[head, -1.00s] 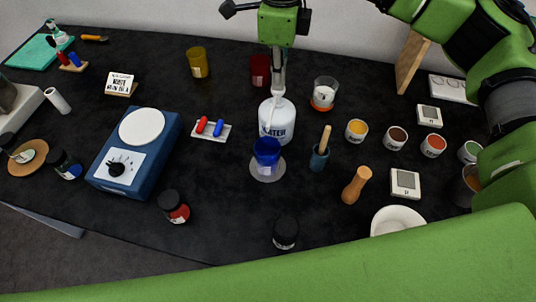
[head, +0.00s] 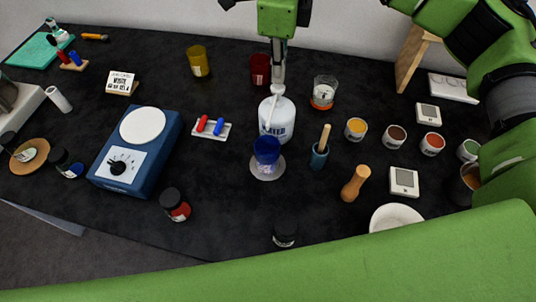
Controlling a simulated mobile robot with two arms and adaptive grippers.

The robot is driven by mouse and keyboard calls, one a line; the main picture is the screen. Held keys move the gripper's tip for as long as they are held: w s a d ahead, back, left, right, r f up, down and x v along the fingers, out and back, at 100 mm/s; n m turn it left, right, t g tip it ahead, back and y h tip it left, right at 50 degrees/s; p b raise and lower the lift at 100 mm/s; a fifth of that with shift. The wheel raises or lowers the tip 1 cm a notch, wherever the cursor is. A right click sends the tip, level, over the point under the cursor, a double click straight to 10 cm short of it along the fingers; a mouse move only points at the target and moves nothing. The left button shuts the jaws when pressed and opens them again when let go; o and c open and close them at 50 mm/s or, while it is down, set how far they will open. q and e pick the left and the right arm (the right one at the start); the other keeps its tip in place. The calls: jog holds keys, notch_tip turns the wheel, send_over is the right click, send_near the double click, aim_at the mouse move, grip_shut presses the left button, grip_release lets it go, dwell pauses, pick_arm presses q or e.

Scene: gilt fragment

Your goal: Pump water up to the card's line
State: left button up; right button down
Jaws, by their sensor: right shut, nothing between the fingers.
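The white water bottle (head: 280,121) stands in the middle of the table, its label partly covered by its thin pale spout. A clear blue cup (head: 266,150) stands in front of it on a pale grey disc (head: 267,174). The level inside the cup is too small to read. My right gripper (head: 278,82) is upright over the bottle's top, shut and empty. I cannot tell if it touches the pump head. My left gripper is out of view.
A blue hotplate-like device (head: 149,162), a tray with red and blue pieces (head: 211,128) and a dark red-labelled jar (head: 175,205) lie left. A teal holder (head: 319,156), a wooden pestle-like piece (head: 355,184) and several paint pots stand right. A red cup (head: 260,70) is behind.

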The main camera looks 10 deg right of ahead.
aim_at(278, 86)
jog(key=shift+f+b, duration=1.2)
jog(key=shift+f, duration=0.45)
jog(key=shift+r+p, duration=0.9)
jog(key=shift+r, duration=0.8)
jog(key=shift+f, duration=0.1)
